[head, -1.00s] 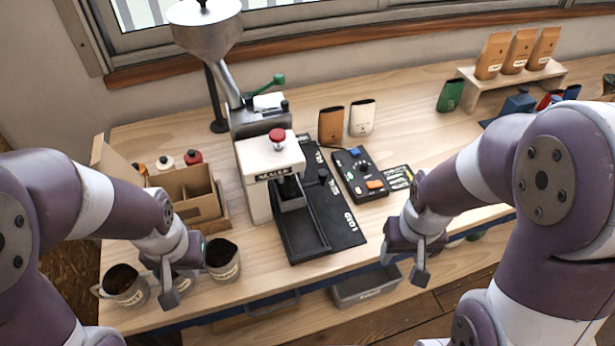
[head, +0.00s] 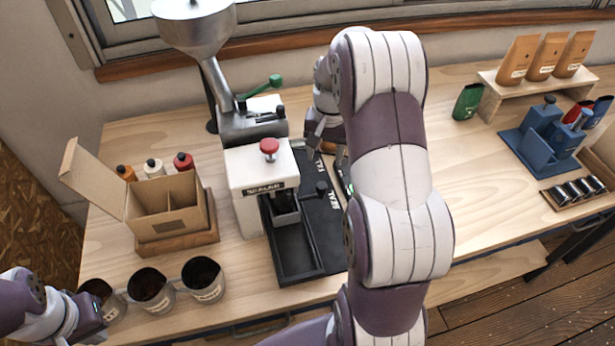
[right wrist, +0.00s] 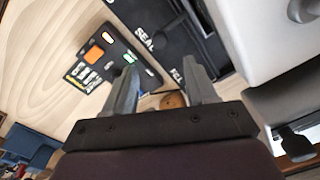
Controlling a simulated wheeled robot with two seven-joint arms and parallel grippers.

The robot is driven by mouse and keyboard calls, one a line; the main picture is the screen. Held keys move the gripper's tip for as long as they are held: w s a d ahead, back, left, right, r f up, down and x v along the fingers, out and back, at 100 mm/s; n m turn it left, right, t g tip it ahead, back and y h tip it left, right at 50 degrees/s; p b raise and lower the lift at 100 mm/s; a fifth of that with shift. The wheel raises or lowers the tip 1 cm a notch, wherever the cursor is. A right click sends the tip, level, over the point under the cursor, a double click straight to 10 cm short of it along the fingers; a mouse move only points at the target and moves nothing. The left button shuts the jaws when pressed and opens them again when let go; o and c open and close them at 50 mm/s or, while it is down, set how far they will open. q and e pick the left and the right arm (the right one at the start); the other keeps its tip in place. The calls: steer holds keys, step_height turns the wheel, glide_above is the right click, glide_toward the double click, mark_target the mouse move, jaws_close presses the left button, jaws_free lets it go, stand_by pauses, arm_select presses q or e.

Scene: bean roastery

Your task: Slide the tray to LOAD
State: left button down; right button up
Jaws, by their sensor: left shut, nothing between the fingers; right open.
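The dark tray (head: 298,265) lies on a black board (head: 322,225) at the white sealer (head: 262,175), its front part open and empty-looking. A black knob (head: 321,188) stands beside the sealer head. The FILL and SEAL labels show; the LOAD label is hidden behind my right arm in the head view. My right gripper (head: 327,135) is open and empty at the board's far end, behind the knob. In the right wrist view its fingers (right wrist: 160,75) point toward the board near the FILL and SEAL labels. My left gripper (head: 98,322) is shut and empty at the lower left, clear of the tray.
Several dark-filled cups (head: 152,292) stand at the front left, with an open cardboard box (head: 165,205) behind them. A hopper (head: 195,30) rises behind the sealer. A button panel (right wrist: 105,60) lies beside the board. Blue equipment (head: 540,135) stands at right.

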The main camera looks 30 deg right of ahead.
mark_target(322, 185)
steer(key=f+p, duration=0.1)
steer(key=f, duration=0.9)
steer(key=shift+w+f+p, duration=0.2)
steer(key=shift+f+p, duration=0.15)
steer(key=shift+s+a+f, duration=0.1)
steer(key=shift+f, duration=0.1)
jaws_close()
